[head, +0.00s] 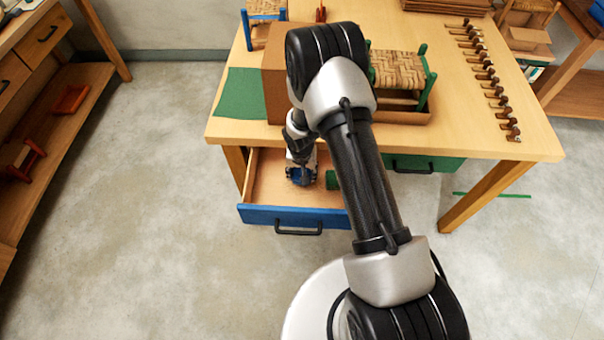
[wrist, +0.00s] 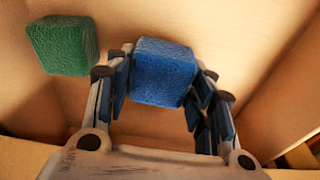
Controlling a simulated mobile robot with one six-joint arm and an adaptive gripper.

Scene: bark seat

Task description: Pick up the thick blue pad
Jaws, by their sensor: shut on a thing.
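The thick blue pad (wrist: 162,72) is a rough-textured blue block in the wrist view. My gripper (wrist: 160,85) is shut on it, with a finger against its left and right sides. In the head view my gripper (head: 301,170) is down inside the open blue-fronted drawer (head: 262,213), and the blue pad there is hard to tell apart from the fingers. I cannot tell whether the pad touches the drawer floor.
A green pad (wrist: 63,45) lies in the same drawer, left of the blue one in the wrist view. Drawer walls stand close around my gripper. The wooden table (head: 450,130) is above, bearing a woven stool (head: 400,70) and a row of pegs (head: 488,75).

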